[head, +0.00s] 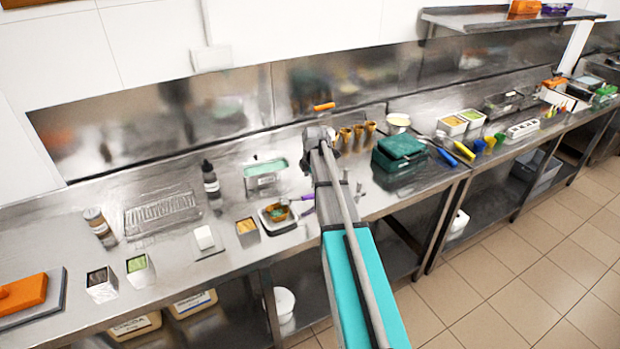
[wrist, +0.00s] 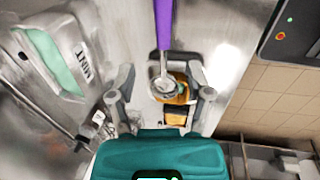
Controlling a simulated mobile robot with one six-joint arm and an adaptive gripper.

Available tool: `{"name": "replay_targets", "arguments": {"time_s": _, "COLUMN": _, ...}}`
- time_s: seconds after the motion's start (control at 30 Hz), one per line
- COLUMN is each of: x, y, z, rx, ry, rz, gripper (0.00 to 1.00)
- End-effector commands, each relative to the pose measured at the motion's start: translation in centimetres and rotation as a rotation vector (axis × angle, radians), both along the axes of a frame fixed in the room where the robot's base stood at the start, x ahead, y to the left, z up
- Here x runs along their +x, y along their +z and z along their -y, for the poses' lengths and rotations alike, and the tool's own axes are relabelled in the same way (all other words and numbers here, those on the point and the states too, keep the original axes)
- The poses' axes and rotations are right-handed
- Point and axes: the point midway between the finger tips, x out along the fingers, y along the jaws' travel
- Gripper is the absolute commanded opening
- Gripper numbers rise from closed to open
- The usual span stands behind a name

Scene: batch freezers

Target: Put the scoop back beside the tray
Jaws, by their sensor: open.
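The scoop has a purple handle (wrist: 163,25) and a metal head (wrist: 165,84). Its head lies over or in an orange-brown bowl (wrist: 181,96); contact cannot be told. My gripper (wrist: 161,85) is open, with a finger on either side of the scoop head and bowl in the wrist view and nothing clamped. In the head view my arm hides part of the counter, and my gripper's fingertips are hard to make out.
A metal pan of green mint ice cream (head: 265,178) stands behind the bowl, and a dark bottle (head: 211,181) left of it. Several cones (head: 358,133) and a dark green box (head: 400,147) stand to the right. A wire rack (head: 162,214) lies left on the steel counter.

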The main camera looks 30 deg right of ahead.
Motion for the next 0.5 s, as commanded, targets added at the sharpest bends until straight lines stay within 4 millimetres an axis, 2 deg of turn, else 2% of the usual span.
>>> {"name": "replay_targets", "arguments": {"time_s": 0.03, "x": -0.1, "y": 0.9, "z": 0.0, "rx": 0.000, "ry": 0.000, "rz": 0.000, "gripper": 0.65}}
{"name": "replay_targets", "arguments": {"time_s": 0.5, "x": -0.9, "y": 4.7, "z": 0.0, "rx": 0.000, "ry": 0.000, "rz": -0.001, "gripper": 0.65}}
